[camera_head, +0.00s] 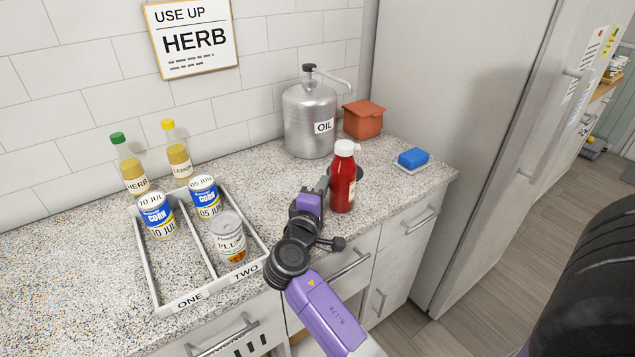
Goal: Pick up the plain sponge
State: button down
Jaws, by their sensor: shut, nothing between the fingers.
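A blue block-shaped sponge (413,157) lies at the right end of the granite counter. A thin pale piece shows under it; I cannot tell whether that is a dish or part of it. It is the only sponge-like thing I can make out. My gripper (324,184) is over the counter, left of the red bottle and well to the left of the sponge. It is shut and empty, and its fingertips are small and hard to see from here.
A red bottle (343,178) with a white cap stands between my gripper and the sponge. A steel OIL can (310,122) and an orange-red tub (363,119) stand behind. A divided tray (154,275) with cans is at left. The fridge (455,110) borders the right.

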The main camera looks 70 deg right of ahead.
aim_at(415, 157)
jog(key=j, duration=0.6)
jog(key=k+j, duration=0.1)
jog(key=j, duration=0.55)
